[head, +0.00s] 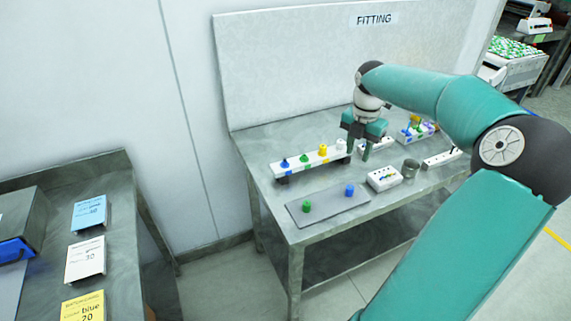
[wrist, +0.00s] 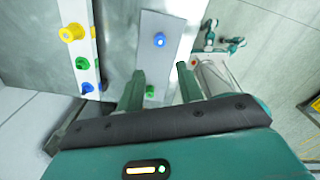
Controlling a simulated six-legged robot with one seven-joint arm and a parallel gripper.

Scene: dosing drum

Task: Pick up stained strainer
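My gripper (head: 358,150) is over the table (head: 262,150), to the right of the white rail in the head view. In the wrist view its two green fingers (wrist: 160,70) stand apart with nothing between them, so it is open and empty. A small dark grey cup-like piece (head: 410,168) stands on the table to the right of my gripper, apart from it. It may be the strainer, but it is too small to tell, and I see no stain. I cannot make out the piece in the wrist view.
The white rail (head: 311,160) carries blue, green, yellow and white fittings. A grey plate (head: 328,207) holds a green and a blue piece. A white box (head: 384,178) stands beside the cup-like piece. A back panel (head: 290,70) rises behind the table. A side bench (head: 130,210) bears cards.

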